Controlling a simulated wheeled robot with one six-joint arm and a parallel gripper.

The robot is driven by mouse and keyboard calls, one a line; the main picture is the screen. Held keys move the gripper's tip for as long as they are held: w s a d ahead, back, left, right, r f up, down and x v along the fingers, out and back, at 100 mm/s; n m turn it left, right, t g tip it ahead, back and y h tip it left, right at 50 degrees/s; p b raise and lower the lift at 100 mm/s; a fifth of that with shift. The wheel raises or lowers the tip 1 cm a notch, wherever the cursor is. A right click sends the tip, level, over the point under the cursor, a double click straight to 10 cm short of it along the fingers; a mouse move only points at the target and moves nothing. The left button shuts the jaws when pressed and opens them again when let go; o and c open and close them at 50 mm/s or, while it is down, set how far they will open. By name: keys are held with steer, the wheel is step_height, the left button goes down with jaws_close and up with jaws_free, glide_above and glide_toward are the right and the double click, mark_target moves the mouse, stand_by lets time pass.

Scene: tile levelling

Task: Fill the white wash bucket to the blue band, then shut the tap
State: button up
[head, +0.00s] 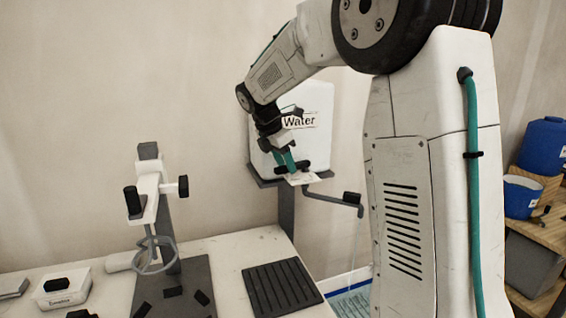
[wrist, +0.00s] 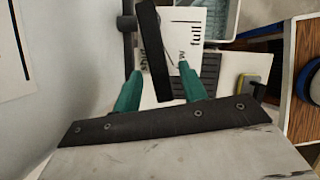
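The white water tank (head: 318,103), marked "Water", stands on a grey bracket at the wall. Its bent spout (head: 335,200) reaches right to a dark end, with a faint thin pale line below it that looks like running water. My gripper (head: 292,170) is at the tap below the tank. In the wrist view, its green fingers (wrist: 160,72) stand apart on either side of the black tap lever (wrist: 155,45), with no clear grip on it. Behind is a white plate with "full" and partly covered words (wrist: 185,40). Low down, a white surface with a blue stripe (head: 345,277) may be the wash bucket; my arm partly hides it.
A bench holds a black ribbed tray (head: 280,288), a stand with a whisk-like loop (head: 155,205) and a small white labelled box (head: 62,290). Blue tubs (head: 543,145) stand on wooden shelving at the right.

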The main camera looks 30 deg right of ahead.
steer(key=shift+a+r, duration=0.1)
steer(key=shift+a, duration=0.05)
steer(key=v, duration=0.7)
steer(key=shift+r, duration=0.3)
